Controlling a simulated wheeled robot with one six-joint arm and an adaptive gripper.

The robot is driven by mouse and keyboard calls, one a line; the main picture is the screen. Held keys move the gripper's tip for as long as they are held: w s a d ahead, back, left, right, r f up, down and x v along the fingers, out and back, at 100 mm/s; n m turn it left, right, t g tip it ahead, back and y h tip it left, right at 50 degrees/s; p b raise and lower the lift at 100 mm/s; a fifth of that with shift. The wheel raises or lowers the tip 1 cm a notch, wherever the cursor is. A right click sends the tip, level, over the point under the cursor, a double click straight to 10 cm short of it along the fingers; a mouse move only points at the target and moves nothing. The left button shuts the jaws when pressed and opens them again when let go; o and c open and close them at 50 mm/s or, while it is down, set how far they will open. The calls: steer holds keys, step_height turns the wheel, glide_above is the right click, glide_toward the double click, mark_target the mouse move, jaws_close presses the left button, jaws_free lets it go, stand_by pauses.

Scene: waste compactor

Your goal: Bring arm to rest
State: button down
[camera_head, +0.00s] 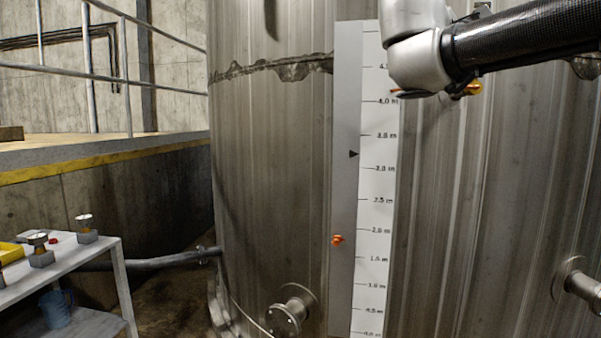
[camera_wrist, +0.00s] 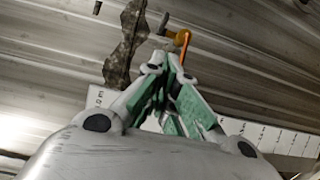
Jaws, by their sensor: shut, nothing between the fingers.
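Just beyond the fingertips is a small yellow fitting with an orange hook (camera_wrist: 182,40) on the tank wall. The yellow fitting (camera_head: 474,87) also shows in the head view, partly behind my arm. I cannot tell whether the fingertips touch the hook.
A white level scale (camera_head: 378,200) with an orange marker (camera_head: 338,240) runs down the tank. Pipe flanges (camera_head: 287,318) stick out low on the tank. A white table (camera_head: 80,262) with small parts stands at left, below a railed ledge (camera_head: 100,145).

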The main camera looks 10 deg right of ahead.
step_height(320, 180, down, 21)
steer(key=s+m+g+y, duration=0.1)
steer(key=s+g+y, duration=0.2)
steer(key=g+y, duration=0.25)
steer(key=s+a+f+m+g+y, duration=0.1)
steer(key=s+f+m+y, duration=0.2)
steer(key=s+f, duration=0.3)
steer(key=s+a+f+m+g+y, duration=0.1)
steer(key=s+f+m+y, duration=0.3)
steer(key=f, duration=0.7)
steer(key=shift+s+y, duration=0.35)
steer(key=shift+s, duration=1.05)
